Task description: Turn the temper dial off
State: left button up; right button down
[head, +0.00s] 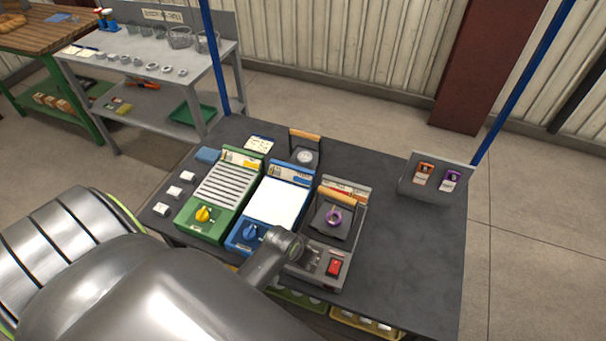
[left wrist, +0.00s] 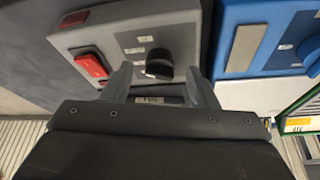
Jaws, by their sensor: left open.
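A grey unit (head: 345,262) stands on the dark table, with a black dial and a red rocker switch (head: 333,267) on its front. In the left wrist view the black dial (left wrist: 160,66) has light marks to its left, and the red switch (left wrist: 91,65) is further left. My left gripper (left wrist: 160,78) is open, its fingertips showing on either side of the black dial; I cannot tell whether they touch it. In the head view my left arm's end (head: 268,256) hides part of this front. The labels are too small to read, so I cannot confirm which dial is temper. My right gripper is not in view.
Left of the grey unit are a blue unit (head: 264,205) with a blue dial (head: 250,231) and a green unit (head: 216,200) with a yellow dial (head: 203,214). The table's right part (head: 410,245) is clear.

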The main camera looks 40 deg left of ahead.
pick_arm(q)
jog(key=shift+x, duration=0.95)
jog(key=c, duration=0.9)
